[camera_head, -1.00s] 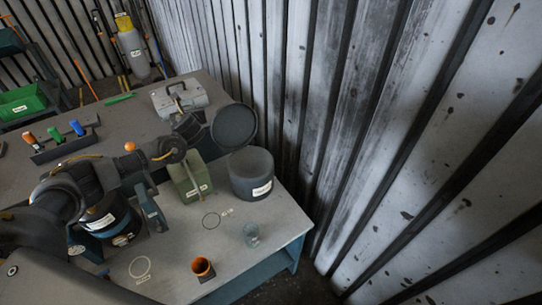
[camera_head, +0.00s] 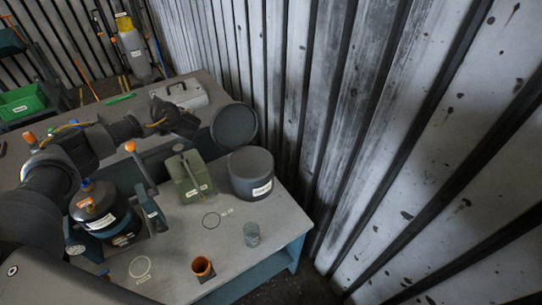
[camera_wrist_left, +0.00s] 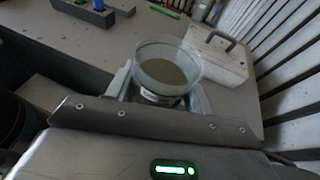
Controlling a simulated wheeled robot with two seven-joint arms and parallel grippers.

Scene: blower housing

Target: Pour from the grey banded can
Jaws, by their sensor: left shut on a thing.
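My left gripper (camera_head: 182,122) is raised above the bench near the pale case. In the left wrist view its fingers (camera_wrist_left: 163,95) are shut on a round, pale grey can (camera_wrist_left: 165,92). The can's open mouth faces the camera, with a flat grey-green surface inside and a label low on its side. The can looks about upright, and its lower part is hidden by the gripper. In the head view I cannot make out the can behind the dark gripper. A clear beaker (camera_head: 251,235) and an orange-brown cup (camera_head: 203,268) stand near the front edge. My right gripper is not in view.
A green jerry can (camera_head: 190,178), a dark grey labelled pot (camera_head: 251,174) and a round dark disc (camera_head: 234,126) stand right of the arm. A black canister (camera_head: 93,208) is at left. The pale case (camera_head: 180,96) is behind.

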